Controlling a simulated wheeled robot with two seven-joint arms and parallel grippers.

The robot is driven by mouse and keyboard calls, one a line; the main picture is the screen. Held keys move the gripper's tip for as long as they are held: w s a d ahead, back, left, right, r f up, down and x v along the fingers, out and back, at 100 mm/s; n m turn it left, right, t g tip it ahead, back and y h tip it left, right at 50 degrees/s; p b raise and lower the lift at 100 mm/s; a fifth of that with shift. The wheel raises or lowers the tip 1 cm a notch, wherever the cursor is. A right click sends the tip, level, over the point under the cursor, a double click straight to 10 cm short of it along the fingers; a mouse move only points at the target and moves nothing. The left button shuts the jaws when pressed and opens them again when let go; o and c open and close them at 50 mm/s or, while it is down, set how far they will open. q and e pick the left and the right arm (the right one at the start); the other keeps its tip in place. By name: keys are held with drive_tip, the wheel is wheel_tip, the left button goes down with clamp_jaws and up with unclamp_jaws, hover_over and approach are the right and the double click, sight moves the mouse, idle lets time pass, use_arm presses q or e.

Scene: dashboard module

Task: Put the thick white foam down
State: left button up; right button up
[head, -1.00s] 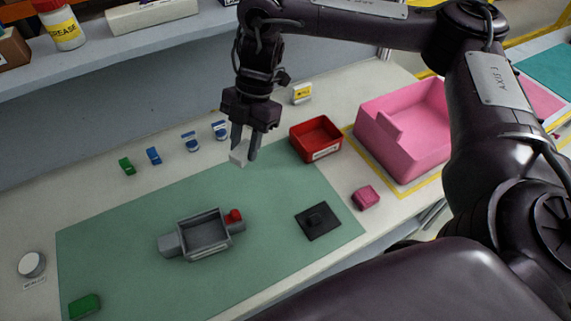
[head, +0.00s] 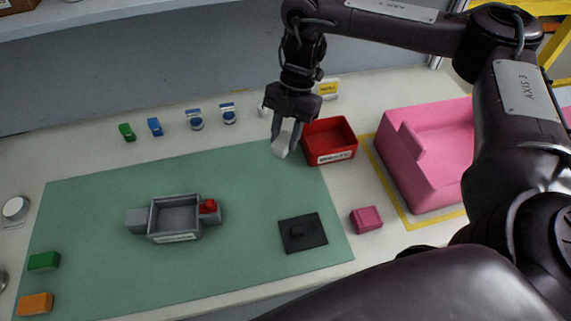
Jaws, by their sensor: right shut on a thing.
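My right gripper (head: 287,139) is shut on the thick white foam (head: 281,148), a small white block between its fingertips. The gripper points down beside the left wall of the red bin (head: 329,141), over the back right part of the green mat (head: 100,190). Whether the foam touches the mat or hangs above it, I cannot tell. A grey housing (head: 175,218) with a red part (head: 208,207) at its right end lies on the mat. My left gripper is not in view.
A black square plate (head: 303,234) lies at the mat's right. A pink block (head: 366,218) and a large pink tray (head: 430,185) are further right. Small green, blue and white parts line the back. Green (head: 43,262) and orange (head: 35,304) blocks lie front left.

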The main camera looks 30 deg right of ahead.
sight(282, 174)
wheel_tip(282, 174, down, 9)
drive_tip(key=shift+f+p, duration=0.15)
drive_tip(key=shift+p, duration=0.4)
drive_tip(key=shift+s, duration=0.1)
drive_tip(key=o, duration=0.9)
drive_tip(key=shift+f, duration=0.1)
drive_tip(key=shift+o, duration=0.2)
drive_tip(key=v, duration=1.2)
drive_tip(key=shift+a, duration=0.1)
